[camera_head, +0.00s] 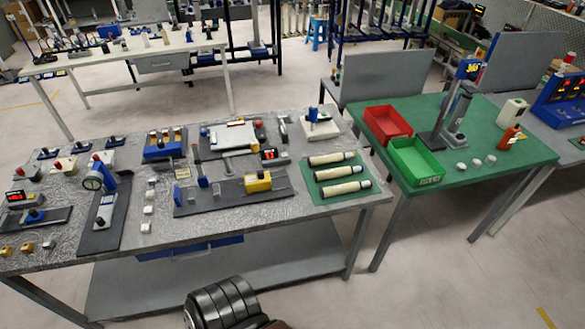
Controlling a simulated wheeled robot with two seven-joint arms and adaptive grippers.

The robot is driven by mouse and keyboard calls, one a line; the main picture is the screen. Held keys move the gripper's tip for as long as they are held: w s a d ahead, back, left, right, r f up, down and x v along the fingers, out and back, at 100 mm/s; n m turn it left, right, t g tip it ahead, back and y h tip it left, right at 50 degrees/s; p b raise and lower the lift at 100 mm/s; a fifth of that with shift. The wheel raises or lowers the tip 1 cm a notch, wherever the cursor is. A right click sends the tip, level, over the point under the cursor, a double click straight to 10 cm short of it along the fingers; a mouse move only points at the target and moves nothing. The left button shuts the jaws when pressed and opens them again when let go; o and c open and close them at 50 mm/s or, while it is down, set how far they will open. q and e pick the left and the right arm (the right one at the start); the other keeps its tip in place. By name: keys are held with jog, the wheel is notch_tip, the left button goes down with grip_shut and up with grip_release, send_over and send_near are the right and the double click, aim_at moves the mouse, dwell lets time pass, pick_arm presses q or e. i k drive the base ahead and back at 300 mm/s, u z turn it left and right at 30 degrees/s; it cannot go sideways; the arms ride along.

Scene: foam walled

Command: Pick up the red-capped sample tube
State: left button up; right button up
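I cannot make out a tube with a clearly red cap. Three cream tubes with dark ends lie side by side on a green mat (326,198) at the right end of the near grey table: a back one (331,159), a middle one (337,172) and a front one (343,188). A small red-orange bottle (507,137) stands upright on the green table at the right. Neither of my grippers can be made out. A black ribbed part, seemingly mine, shows at the bottom edge, well below the table.
The near grey table (270,222) carries gauges, blocks and small instruments. The green table (403,198) holds a red bin (388,124), a green bin (414,160) and a tall stand (453,117). The floor in front is clear.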

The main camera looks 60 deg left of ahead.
aim_at(353, 186)
jog(key=u, duration=1.65)
